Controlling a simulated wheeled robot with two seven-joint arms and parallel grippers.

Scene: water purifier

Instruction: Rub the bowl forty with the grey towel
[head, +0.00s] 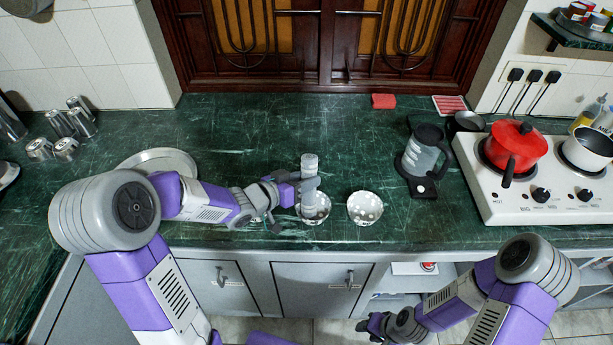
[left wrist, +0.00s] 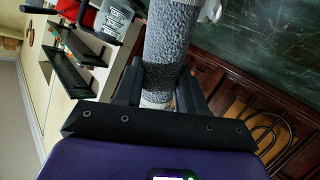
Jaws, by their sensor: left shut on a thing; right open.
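A rolled grey towel (head: 309,166) stands upright in the head view, held by my left gripper (head: 302,187). The left wrist view shows the grey textured towel (left wrist: 166,48) between the two black fingers (left wrist: 160,92). A white speckled bowl (head: 321,213) sits on the counter under the towel, which partly hides it. The towel's lower end appears inside the bowl; I cannot tell whether it touches. A second speckled bowl (head: 365,208) sits just right of it, uncovered. No label shows which is bowl forty. My right gripper (head: 369,325) is open and empty, low in front of the counter.
A kettle-like clear pot (head: 421,160) stands right of the bowls, then a white stove (head: 520,204) with a red pot (head: 514,147). A metal plate (head: 158,160) and several metal cups are on the left.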

